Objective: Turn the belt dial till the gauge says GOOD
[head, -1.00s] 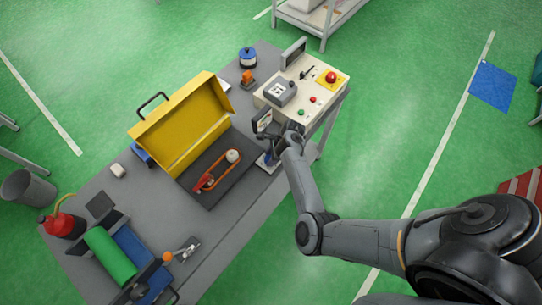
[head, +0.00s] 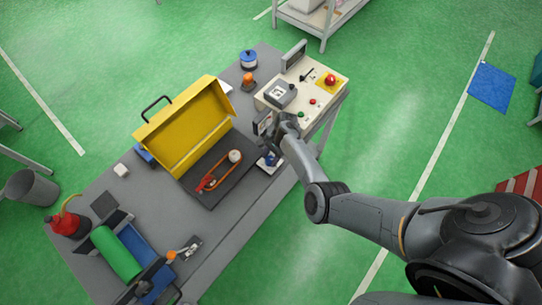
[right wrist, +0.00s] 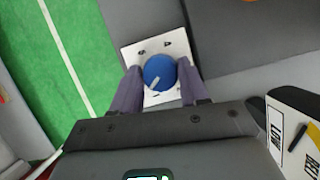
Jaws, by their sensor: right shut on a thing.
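The belt dial (right wrist: 160,73) is a round blue knob with a pale pointer mark on a white square plate (right wrist: 133,54). The plate also shows at the bench edge in the head view (head: 268,169). My right gripper (right wrist: 161,76) is shut on the dial, one finger on each side. The pointer mark slants towards the lower left of the right wrist view. The gauge (right wrist: 291,134) is a white panel with black lettering, a yellow band and a dark needle, partly cut off; its reading is unclear. It stands beside my right gripper in the head view (head: 263,122). My left gripper is out of view.
An orange belt (head: 221,168) runs over pulleys on a dark plate beside an open yellow cover (head: 185,130). A control box (head: 302,88) with buttons and a red knob stands just beyond the gauge. A green roll (head: 116,252) lies at the near left end of the bench.

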